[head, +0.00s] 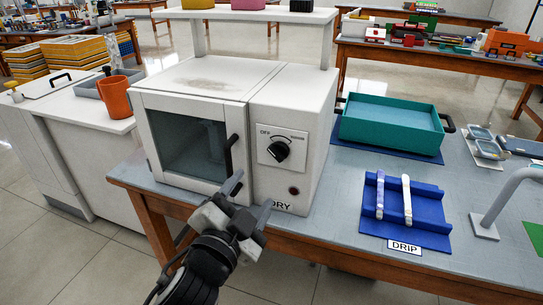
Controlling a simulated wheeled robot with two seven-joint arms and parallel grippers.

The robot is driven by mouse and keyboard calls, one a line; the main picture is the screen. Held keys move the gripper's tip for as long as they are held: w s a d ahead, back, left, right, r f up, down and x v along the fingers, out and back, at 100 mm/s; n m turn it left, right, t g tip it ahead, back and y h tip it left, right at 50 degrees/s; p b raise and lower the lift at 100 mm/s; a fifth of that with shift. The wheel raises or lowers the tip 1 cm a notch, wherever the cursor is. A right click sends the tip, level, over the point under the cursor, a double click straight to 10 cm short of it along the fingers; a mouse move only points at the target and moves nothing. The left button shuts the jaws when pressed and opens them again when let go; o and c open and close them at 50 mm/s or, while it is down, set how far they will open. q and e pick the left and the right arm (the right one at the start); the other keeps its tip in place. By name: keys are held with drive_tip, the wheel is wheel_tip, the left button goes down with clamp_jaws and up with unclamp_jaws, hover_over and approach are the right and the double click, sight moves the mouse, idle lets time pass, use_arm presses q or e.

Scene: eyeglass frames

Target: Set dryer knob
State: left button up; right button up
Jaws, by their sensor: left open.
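The white dryer (215,80) stands on the table with its glass door (188,145) shut. Its black knob (278,151) sits on a white panel on the front right, under an OFF mark at upper left and a small, hard to read label at right. The knob's exact setting is too small to tell. My left gripper (249,198) is open and empty, in front of the dryer, below and left of the knob and apart from it. Its fingers point up toward the dryer front near the lower part of the door handle (230,154). My right gripper is out of view.
A dark red button (294,190) is below the knob. To the right are a teal tray (390,128), a blue drip rack (402,203) holding two white pieces, and a grey curved stand (490,210). An orange cup (115,98) stands on the left counter.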

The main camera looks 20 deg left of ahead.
sight(273, 156)
use_arm(q)
drive_tip(key=w+p, duration=0.1)
drive_tip(key=w, duration=1.1)
drive_tip(key=shift+d, duration=0.2)
drive_tip(key=shift+c, duration=0.3)
drive_tip(key=c, duration=0.8)
